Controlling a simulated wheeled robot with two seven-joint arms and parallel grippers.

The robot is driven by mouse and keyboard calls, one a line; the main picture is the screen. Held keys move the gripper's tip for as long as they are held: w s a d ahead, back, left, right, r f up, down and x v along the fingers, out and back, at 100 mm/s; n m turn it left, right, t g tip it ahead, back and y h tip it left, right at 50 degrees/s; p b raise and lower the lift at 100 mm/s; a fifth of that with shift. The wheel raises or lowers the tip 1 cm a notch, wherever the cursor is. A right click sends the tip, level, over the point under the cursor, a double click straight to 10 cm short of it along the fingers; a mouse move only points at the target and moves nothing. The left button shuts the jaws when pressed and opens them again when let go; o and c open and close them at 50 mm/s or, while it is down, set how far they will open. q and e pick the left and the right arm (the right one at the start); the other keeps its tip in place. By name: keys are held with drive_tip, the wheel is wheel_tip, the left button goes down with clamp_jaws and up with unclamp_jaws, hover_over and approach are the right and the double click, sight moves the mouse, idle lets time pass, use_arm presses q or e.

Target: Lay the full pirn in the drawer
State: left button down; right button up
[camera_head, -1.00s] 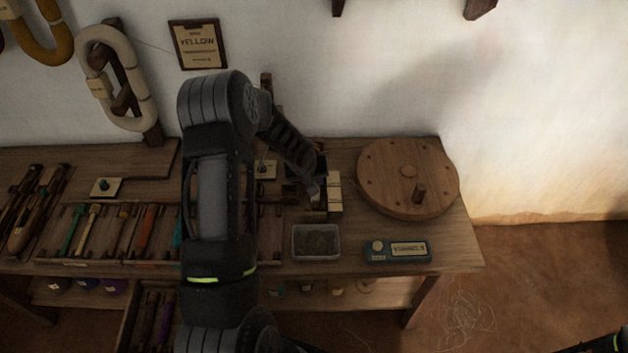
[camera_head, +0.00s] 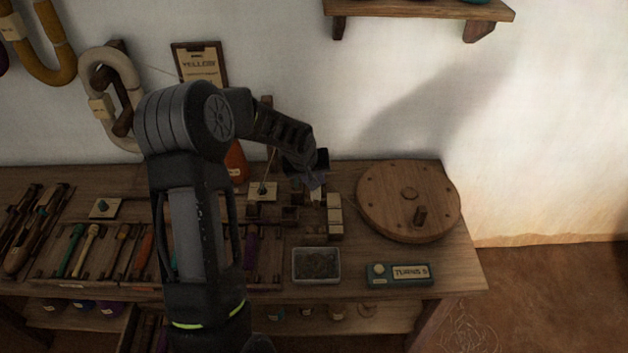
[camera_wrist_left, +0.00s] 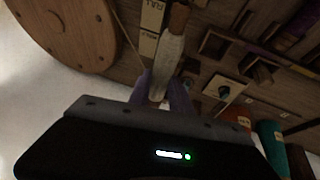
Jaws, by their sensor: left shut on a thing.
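My left gripper (camera_head: 314,182) is above the back of the bench, left of the wooden disc. In the left wrist view its fingers (camera_wrist_left: 161,92) are shut on a pirn (camera_wrist_left: 170,52) wound with pale thread, with a brown wooden end. The pirn is hard to make out in the head view. An open drawer (camera_head: 131,325) under the bench shows partly at the bottom edge, largely hidden by my left arm and the frame edge. My right gripper is not in view.
The round wooden disc (camera_head: 390,195) stands at the bench's right end. In front are a clear tray (camera_head: 316,266) and a counter (camera_head: 398,274) reading "TURNS 5". A rack of coloured pirns (camera_head: 104,250) lies left. A wall shelf (camera_head: 420,12) is above.

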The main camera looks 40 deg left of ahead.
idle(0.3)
use_arm(q)
drive_tip(key=s+d+r+m+h, duration=0.1)
drive_tip(key=d+r+m, duration=0.3)
drive_tip(key=d, duration=0.7)
drive_tip(key=s+d+r+m+h, duration=0.2)
drive_tip(key=d+r+m, duration=0.2)
drive_tip(key=d, duration=0.8)
drive_tip(key=shift+s+d+m, duration=0.2)
drive_tip(key=shift+s+m, duration=0.1)
